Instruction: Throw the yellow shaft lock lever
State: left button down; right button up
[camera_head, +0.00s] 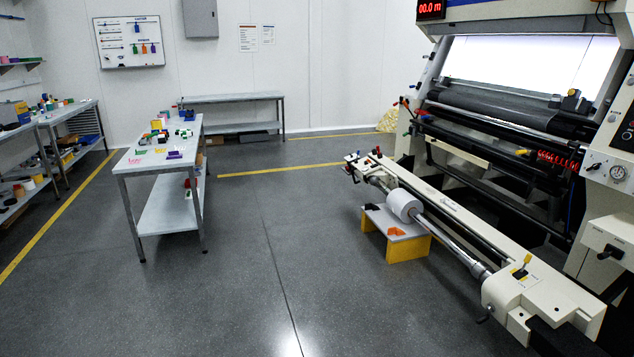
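A small yellow lever (526,260) stands up from a slot on top of the white end housing (530,292) of the inspection machine, at the lower right. The housing holds the near end of a metal shaft (455,248). A white roll (404,204) sits on that shaft. The lever is small, and I cannot tell its exact setting. Neither of my grippers shows in the head view.
A low stool with yellow legs (408,248) stands under the roll. A grey worktable (160,164) with small coloured items stands left of centre. Shelving (75,112) lines the left wall. The grey floor (270,285) in front of the machine is clear.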

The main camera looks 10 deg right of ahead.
aim_at(528, 259)
jog(key=i+l+z, duration=0.2)
jog(key=i+z, duration=0.15)
jog(key=i, duration=0.2)
jog(key=i+z, duration=0.4)
jog(key=i, duration=0.15)
jog(key=i+j+z, duration=0.1)
jog(key=i+z, duration=0.25)
jog(key=i, duration=0.2)
jog(key=i+j+z, duration=0.35)
jog(key=i, duration=0.2)
